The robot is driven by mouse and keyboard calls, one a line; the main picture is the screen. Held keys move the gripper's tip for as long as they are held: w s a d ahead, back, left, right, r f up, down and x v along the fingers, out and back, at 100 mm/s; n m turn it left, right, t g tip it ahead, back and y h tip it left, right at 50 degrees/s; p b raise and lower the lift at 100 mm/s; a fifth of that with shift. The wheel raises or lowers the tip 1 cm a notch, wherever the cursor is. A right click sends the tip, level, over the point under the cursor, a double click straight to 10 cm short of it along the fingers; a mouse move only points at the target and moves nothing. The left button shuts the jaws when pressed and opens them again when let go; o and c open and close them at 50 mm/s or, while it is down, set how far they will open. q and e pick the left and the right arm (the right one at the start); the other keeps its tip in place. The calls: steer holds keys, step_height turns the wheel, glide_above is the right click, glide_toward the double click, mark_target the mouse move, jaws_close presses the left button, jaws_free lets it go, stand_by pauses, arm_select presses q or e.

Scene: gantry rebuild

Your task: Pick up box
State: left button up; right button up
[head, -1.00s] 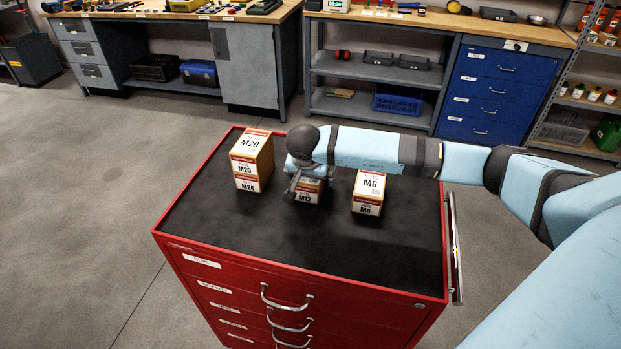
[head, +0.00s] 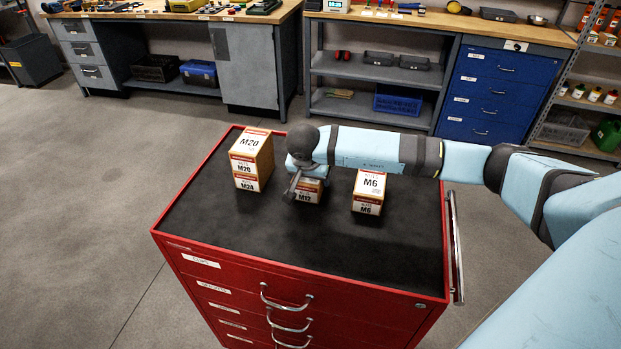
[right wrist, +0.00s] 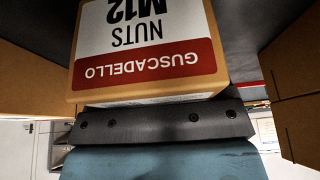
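The box labelled M12 (head: 307,194) stands on the black top of the red drawer cabinet, partly hidden behind my right gripper. In the right wrist view the M12 box (right wrist: 150,45) is very close, its label upside down, against a dark bar of my gripper. My right gripper (head: 291,188) points down at this box, with one dark finger at its left front. The other finger is hidden, so I cannot tell whether it grips the box. A box labelled M20 (head: 249,146) sits on an M24 box (head: 246,185) to the left. An M6 box (head: 369,190) stands to the right. My left gripper is not in view.
The red cabinet (head: 210,262) has bare black top in front of the boxes. In the right wrist view, brown cardboard surfaces flank the M12 box on the left (right wrist: 35,75) and right (right wrist: 298,95). Workbenches and blue drawers (head: 500,90) stand behind, across open floor.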

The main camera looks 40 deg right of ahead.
steer(key=c, duration=0.7)
steer(key=shift+o, duration=0.2)
steer(key=shift+r, duration=0.15)
